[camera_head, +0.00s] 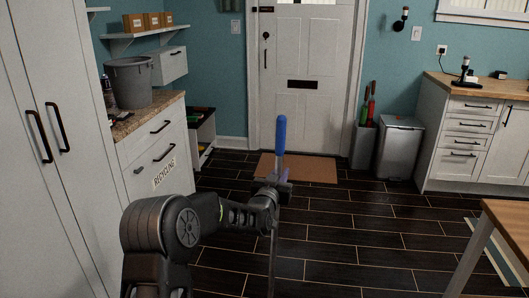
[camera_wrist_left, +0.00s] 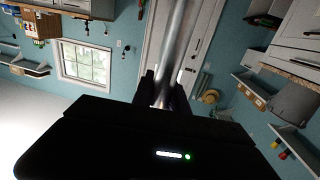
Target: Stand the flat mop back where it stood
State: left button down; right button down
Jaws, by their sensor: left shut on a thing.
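The flat mop (camera_head: 281,136) shows as an upright pole with a blue grip at its top; its grey shaft runs down out of the bottom of the head view. My left gripper (camera_head: 274,187) is shut on the shaft just below the blue grip. In the left wrist view the metal shaft (camera_wrist_left: 172,50) passes between the dark fingers of my left gripper (camera_wrist_left: 163,92). The mop's flat head is hidden or out of frame. My right gripper is not in view.
A brown doormat (camera_head: 310,170) lies before the white door (camera_head: 302,70). A grey bin (camera_head: 398,145) and a narrow holder (camera_head: 363,147) with long-handled tools stand right of the door. Cabinets line both sides. A wooden table (camera_head: 508,220) is at right. The dark floor between is clear.

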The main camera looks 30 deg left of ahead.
pick_arm(q)
jog(key=s+d+r+m+h+p, duration=0.2)
jog(key=s+d+r+h+p, duration=0.1)
jog(key=s+d+r+p, duration=1.2)
jog(key=d+p, duration=0.3)
jog(key=p, duration=0.4)
jog(key=shift+s+d+t+p, duration=0.25)
jog(key=shift+s+t+p, duration=0.05)
jog(key=shift+s, duration=0.1)
